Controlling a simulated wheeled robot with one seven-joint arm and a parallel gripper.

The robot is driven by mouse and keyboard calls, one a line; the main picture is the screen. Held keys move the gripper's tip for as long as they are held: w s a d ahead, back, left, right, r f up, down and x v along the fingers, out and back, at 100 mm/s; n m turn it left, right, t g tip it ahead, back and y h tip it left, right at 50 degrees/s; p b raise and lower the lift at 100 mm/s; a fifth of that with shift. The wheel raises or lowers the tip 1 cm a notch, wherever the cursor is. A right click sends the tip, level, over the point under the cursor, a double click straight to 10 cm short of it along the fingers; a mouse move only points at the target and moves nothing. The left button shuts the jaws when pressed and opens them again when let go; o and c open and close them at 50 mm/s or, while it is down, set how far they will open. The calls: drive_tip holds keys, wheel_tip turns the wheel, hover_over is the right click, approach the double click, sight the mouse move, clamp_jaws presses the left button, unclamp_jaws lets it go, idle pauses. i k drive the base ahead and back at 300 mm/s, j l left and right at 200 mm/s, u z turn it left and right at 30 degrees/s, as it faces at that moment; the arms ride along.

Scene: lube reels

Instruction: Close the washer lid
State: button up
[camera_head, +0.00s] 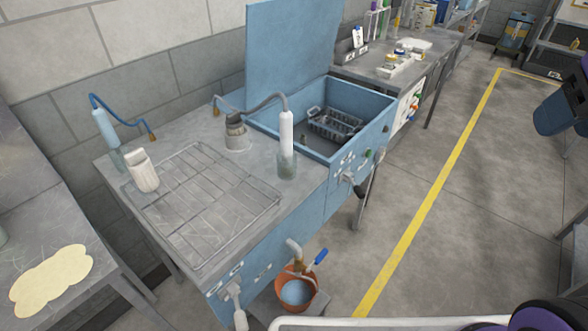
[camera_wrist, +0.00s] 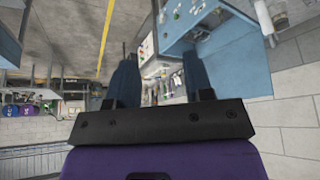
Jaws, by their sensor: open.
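The washer is a blue metal box (camera_head: 375,108) at the far end of a grey workbench. Its blue lid (camera_head: 290,45) stands open and upright against the wall at the back. A dark wire basket (camera_head: 333,122) sits inside the open box. In the wrist view, the lid (camera_wrist: 240,68) is a broad blue panel right of my fingers, and the box (camera_wrist: 212,18) shows above it. My gripper (camera_head: 558,116) is at the right edge of the head view, far from the lid over the floor. In the wrist view my gripper (camera_wrist: 160,62) has its fingers apart, with nothing held.
The bench carries a wire rack (camera_head: 205,200), a white bottle (camera_head: 142,172) and hoses with nozzles. A second bench (camera_head: 385,70) with small items stands beyond the washer. The floor (camera_head: 465,190) by the yellow line is clear.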

sight(289, 44)
drive_tip(key=i+l+z, duration=0.3)
drive_tip(key=i, duration=0.15)
drive_tip(key=i+l+z, duration=0.15)
drive_tip(key=i+z, duration=0.15)
drive_tip(key=i+l+z, duration=0.15)
drive_tip(key=i, duration=0.85)
drive_tip(key=i+u, duration=0.2)
drive_tip(key=u, duration=0.2)
drive_tip(key=i+l+u, duration=0.15)
drive_tip(key=u, duration=0.3)
drive_tip(key=i+l+u, duration=0.2)
drive_tip(key=u, duration=0.2)
drive_tip(key=i+l, duration=0.05)
